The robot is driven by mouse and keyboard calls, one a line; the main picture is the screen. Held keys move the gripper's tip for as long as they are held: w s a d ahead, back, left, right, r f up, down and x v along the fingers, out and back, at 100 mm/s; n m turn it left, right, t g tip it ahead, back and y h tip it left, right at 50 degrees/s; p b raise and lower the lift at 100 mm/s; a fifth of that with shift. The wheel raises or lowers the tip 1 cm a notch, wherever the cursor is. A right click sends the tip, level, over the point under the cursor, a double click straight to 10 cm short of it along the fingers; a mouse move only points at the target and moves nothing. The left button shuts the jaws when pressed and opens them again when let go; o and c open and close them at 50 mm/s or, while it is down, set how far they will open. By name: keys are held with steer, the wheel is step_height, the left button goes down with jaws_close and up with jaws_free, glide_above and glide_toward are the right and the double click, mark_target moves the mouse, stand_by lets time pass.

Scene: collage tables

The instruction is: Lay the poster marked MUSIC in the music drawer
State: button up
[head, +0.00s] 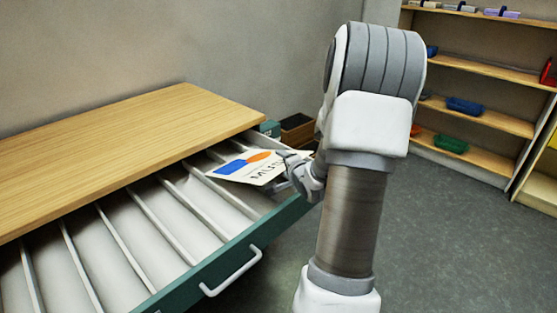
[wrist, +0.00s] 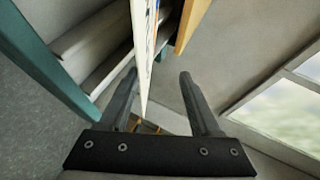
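My gripper (head: 287,165) is at the poster's right edge. In the wrist view, the fingers of my gripper (wrist: 158,78) are apart. The poster (wrist: 142,45) shows edge-on between them, nearer the left finger. No label on the drawer is visible.
The wooden cabinet top (head: 100,150) is bare. A white handle (head: 232,272) sticks out from the drawer front. Dark boxes (head: 297,130) stand behind the drawer's right end. Shelves (head: 480,115) with coloured bins are at the right, beyond clear floor.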

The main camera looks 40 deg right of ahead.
steer(key=s+r+p, duration=0.2)
steer(key=s+p, duration=0.1)
steer(key=s, duration=0.3)
steer(key=shift+d+r+p, duration=0.2)
steer(key=shift+r+p, duration=0.15)
steer(key=shift+r, duration=0.05)
step_height(320, 180, up, 6)
steer(key=s+p, duration=0.3)
steer(key=p, duration=0.4)
steer(key=shift+w+d+r, duration=0.1)
steer(key=shift+d, duration=0.05)
